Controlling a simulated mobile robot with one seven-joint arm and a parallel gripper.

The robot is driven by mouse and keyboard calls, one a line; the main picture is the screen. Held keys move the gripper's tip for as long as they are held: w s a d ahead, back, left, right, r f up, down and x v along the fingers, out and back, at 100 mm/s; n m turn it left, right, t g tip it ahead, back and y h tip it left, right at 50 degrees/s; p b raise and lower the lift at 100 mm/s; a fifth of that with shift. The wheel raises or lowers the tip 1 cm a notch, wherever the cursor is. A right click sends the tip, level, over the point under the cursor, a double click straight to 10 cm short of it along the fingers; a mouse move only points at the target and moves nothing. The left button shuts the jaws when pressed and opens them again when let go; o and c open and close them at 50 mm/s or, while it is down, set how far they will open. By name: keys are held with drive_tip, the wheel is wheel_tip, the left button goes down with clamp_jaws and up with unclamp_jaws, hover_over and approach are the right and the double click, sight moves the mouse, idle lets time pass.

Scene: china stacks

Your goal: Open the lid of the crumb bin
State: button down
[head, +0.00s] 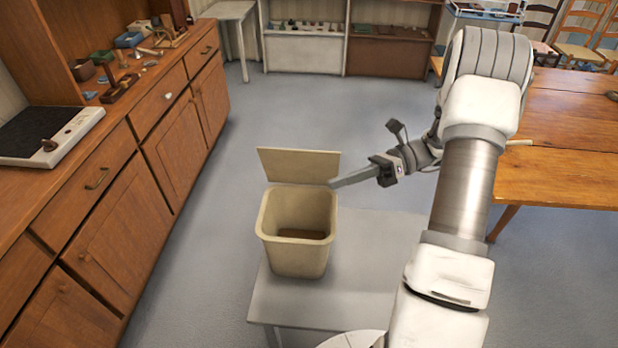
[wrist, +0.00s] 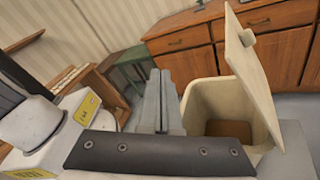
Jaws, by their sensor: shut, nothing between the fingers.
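The crumb bin (head: 297,262) is a cream, square-topped bin standing upright on a low grey table. Its lid (head: 299,166) is raised, standing up along the bin's far edge, and the bin's mouth is open with a brown patch inside at the bottom. In the wrist view the bin (wrist: 212,106) is at the right, with its raised lid (wrist: 257,75) and a small knob on it. My gripper (head: 334,184) is shut and empty, its tips close to the lid's lower right corner; I cannot tell if they touch. Its fingers also show in the wrist view (wrist: 160,85).
The low grey table (head: 375,255) is clear right of the bin. A wooden cabinet (head: 110,190) with drawers runs along the left. A wooden table (head: 560,150) stands at the right, and shelves (head: 390,45) at the back. Open floor lies between.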

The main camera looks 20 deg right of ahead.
sight(310, 165)
wheel_tip(310, 165, down, 5)
drive_tip(key=d+m+t+h+b, duration=0.15)
drive_tip(key=m+t+b, duration=0.25)
drive_tip(key=m+t, duration=1)
drive_tip(key=w+a+r, duration=0.1)
drive_tip(key=w+a, duration=0.1)
drive_tip(key=w, duration=0.1)
drive_tip(key=w+a+m+g, duration=0.1)
drive_tip(key=w+a, duration=0.1)
drive_tip(key=w+a+r+g, duration=0.1)
drive_tip(key=w+a, duration=0.1)
drive_tip(key=w, duration=0.1)
drive_tip(key=shift+w+r+m, duration=0.3)
drive_tip(key=shift+r+m, duration=0.05)
drive_tip(key=shift+m, duration=0.05)
